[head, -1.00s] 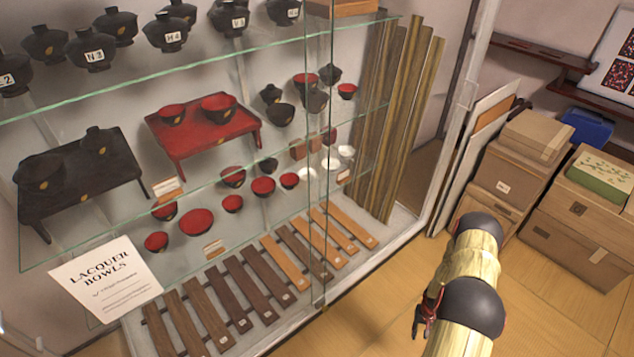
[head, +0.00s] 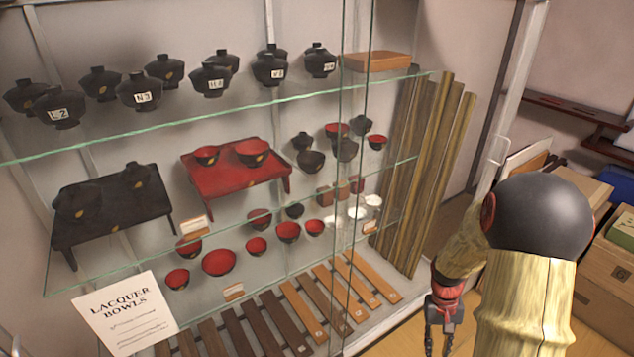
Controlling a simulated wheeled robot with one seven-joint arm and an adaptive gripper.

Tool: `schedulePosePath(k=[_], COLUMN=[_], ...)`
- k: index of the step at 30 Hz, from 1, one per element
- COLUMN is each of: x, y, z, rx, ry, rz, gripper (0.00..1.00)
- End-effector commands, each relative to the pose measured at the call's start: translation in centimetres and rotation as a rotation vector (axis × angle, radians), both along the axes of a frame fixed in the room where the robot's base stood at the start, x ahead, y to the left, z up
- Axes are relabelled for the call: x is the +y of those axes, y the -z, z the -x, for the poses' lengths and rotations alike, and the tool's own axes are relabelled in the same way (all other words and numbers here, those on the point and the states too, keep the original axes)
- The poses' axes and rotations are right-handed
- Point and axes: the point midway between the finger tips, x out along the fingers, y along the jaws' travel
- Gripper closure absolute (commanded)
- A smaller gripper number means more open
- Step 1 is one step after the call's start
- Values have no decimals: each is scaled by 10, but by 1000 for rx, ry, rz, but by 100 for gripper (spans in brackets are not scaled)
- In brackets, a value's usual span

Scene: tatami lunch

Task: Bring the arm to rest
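My arm shows at the lower right of the head view, with a large dark round joint and pale bamboo-like links. My gripper (head: 439,340) hangs from the arm's far end, pointing down, in front of the cabinet's right end. Its two dark fingers look apart, with nothing seen between them. The fingertips are close to the bottom edge of the picture. The arm appears clear of the glass.
A glass cabinet (head: 140,126) holds black lidded bowls, red bowls, a black low table (head: 112,205) and a red one (head: 230,178). Tall wooden boards (head: 425,180) stand at its right end. Boxes (head: 610,260) are stacked at the right, partly behind my arm.

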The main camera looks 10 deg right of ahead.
Motion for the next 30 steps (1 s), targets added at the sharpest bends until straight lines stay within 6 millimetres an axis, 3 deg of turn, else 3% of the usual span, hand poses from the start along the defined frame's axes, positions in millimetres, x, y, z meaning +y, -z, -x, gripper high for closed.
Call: schedulePosePath(k=[3, 12, 21, 30], x=[28, 95, 152, 196], y=[-40, -119, -178, -228], z=[5, 28, 53, 72], rx=[-23, -98, -233, -432], ry=[-25, -81, -145, -245], rz=[-3, -14, -9, 20], gripper=[77, 77, 77, 77])
